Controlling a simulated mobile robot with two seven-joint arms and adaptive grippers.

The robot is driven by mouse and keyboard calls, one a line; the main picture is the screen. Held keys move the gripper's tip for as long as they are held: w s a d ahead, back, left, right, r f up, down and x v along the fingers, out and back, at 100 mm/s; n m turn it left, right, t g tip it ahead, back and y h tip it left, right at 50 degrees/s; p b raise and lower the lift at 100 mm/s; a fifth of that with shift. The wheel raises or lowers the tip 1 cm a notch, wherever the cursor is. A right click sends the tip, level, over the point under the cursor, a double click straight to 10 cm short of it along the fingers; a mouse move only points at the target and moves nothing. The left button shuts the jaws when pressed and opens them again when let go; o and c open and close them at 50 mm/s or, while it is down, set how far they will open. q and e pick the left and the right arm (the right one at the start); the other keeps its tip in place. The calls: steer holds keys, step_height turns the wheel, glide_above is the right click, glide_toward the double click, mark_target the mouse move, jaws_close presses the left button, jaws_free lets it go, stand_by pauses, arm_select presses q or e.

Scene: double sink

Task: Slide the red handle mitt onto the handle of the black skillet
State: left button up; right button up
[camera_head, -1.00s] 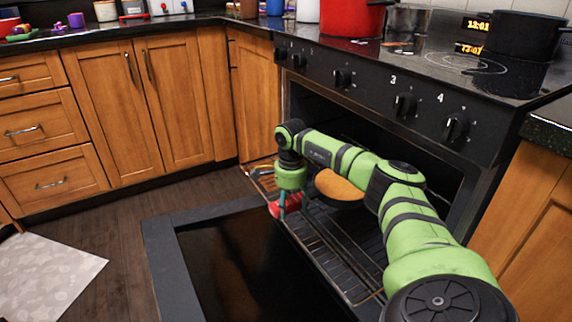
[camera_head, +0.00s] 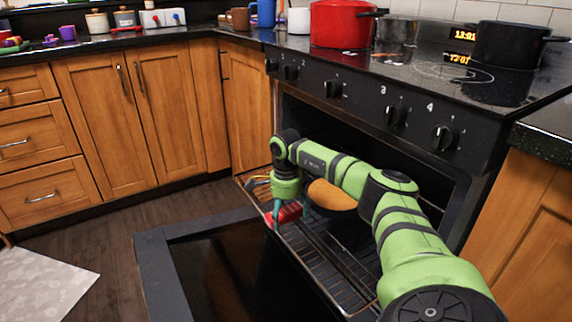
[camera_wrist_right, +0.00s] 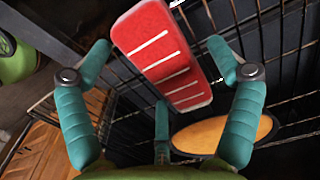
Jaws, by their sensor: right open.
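The red mitt (camera_head: 283,217), with white stripes, is at the left side of the oven rack, beside the skillet. In the right wrist view the mitt (camera_wrist_right: 160,50) lies between my spread fingers. My right gripper (camera_head: 285,207) is open around the mitt; its teal fingers also show in the wrist view (camera_wrist_right: 160,62). The black skillet (camera_head: 331,211) is on the rack behind my forearm, with a round orange-brown food in it. The skillet's dark rim (camera_wrist_right: 262,141) shows in the wrist view. I see no bare handle, and cannot tell whether it is inside the mitt. My left gripper is not in view.
The oven door (camera_head: 153,275) is folded down in front. The wire rack (camera_head: 335,262) is pulled partly out under the stove. A red pot (camera_head: 338,25) and a black pot (camera_head: 500,45) stand on the stovetop.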

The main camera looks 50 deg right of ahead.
step_height(320, 180, up, 12)
stand_by(0.5)
